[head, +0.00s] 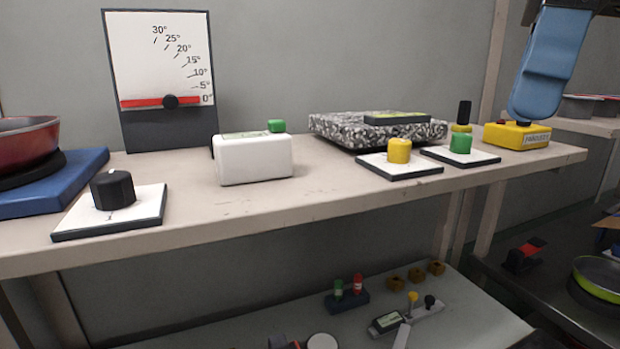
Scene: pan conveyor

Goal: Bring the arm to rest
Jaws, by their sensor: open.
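A blue rounded piece (550,62) with a dark part at its top hangs at the upper right edge of the head view. It looks like part of my arm, and most of the arm is out of the picture. Its lower end is above or in front of the far right end of the bench, near a small yellow box (517,135). I cannot tell whether they touch. I see no fingertips of my gripper, and nothing held shows.
The bench (310,200) carries a red pan (27,140) on a blue base, a black knob (113,188), an angle dial (160,60), a white box (254,158), a speckled slab (345,130) and yellow (399,150) and green (460,143) buttons. A lower shelf (240,325) holds small parts.

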